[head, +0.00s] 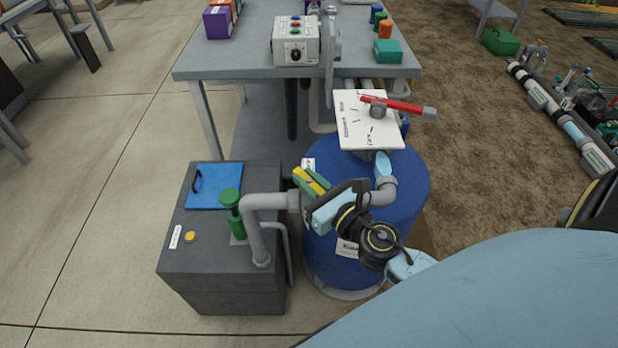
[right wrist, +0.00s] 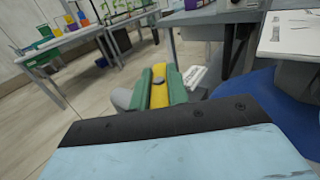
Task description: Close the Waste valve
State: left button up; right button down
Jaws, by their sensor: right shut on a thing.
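A yellow valve handle (head: 312,180) sits on the grey pipe between the dark tank and the blue drum. My right gripper (head: 307,177) reaches over the drum from the right and is shut on this handle. The valve body is mostly hidden by my gripper. My left gripper is not in view.
A second valve with a red lever (head: 400,105) stands over a white marked plate (head: 350,125) on the blue drum (head: 412,185). A green-topped fitting (head: 230,200) and grey pipe (head: 256,225) rise from the dark tank (head: 205,255). A workbench (head: 240,55) stands behind.

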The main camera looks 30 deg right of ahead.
jog(key=shift+m+h+p, duration=0.5)
jog(key=shift+m+h, duration=0.3)
jog(key=shift+h, duration=0.4)
jog(key=shift+m+h, duration=0.3)
jog(key=m+h, duration=0.1)
jog(key=h, duration=0.1)
jog(key=shift+m+h+p, duration=0.3)
jog(key=shift+h, duration=0.1)
jog(key=m+g+h, duration=0.1)
jog(key=m+h, duration=0.1)
jog(key=h, duration=0.1)
jog(key=shift+f, duration=0.1)
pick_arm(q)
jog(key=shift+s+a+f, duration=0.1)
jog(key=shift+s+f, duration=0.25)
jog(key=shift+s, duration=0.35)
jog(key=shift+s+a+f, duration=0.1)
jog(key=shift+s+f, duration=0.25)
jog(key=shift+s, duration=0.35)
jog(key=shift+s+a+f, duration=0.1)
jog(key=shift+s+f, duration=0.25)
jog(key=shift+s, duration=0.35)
pick_arm(e)
jog(key=shift+m+g+h, duration=0.8)
jog(key=shift+h, duration=0.6)
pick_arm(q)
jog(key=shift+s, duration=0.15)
pick_arm(e)
jog(key=c, duration=1.4)
grip_release()
